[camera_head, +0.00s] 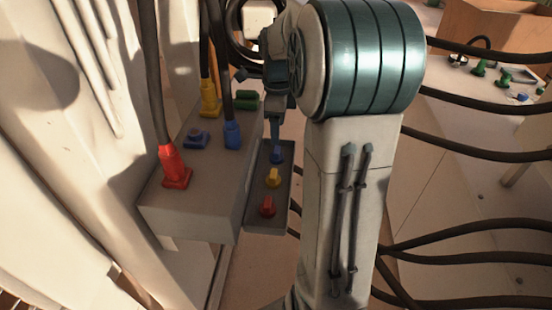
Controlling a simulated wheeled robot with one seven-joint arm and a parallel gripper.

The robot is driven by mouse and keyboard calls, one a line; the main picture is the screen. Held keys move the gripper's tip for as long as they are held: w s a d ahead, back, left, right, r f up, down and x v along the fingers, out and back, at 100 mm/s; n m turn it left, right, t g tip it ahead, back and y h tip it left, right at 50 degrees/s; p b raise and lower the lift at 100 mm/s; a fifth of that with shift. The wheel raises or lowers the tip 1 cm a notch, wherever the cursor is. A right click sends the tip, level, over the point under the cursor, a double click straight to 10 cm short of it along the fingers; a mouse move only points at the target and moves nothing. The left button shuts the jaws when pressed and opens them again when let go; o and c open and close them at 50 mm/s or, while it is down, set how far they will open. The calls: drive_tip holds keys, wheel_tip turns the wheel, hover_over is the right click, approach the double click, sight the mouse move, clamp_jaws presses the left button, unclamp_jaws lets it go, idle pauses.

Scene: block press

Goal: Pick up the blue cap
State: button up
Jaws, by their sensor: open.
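A small blue cap (277,156) sits at the far end of a narrow dark tray (283,200). A yellow cap (273,178) and a red cap (267,207) stand in the same tray, nearer to me. My gripper (276,140) is right above the blue cap, its fingers pointing down. The fingers overlap the top of the cap in the picture, and I cannot tell whether they touch it. The gripper is open, though its gap is hardly visible from this side.
A table (440,170) with small parts is at right.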

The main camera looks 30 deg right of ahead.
sight(277, 150)
wheel_tip(277, 150, down, 9)
drive_tip(key=shift+w+r+b, duration=0.1)
drive_tip(key=shift+w+b, duration=0.05)
drive_tip(key=shift+b, duration=0.8)
drive_tip(key=c, duration=1.1)
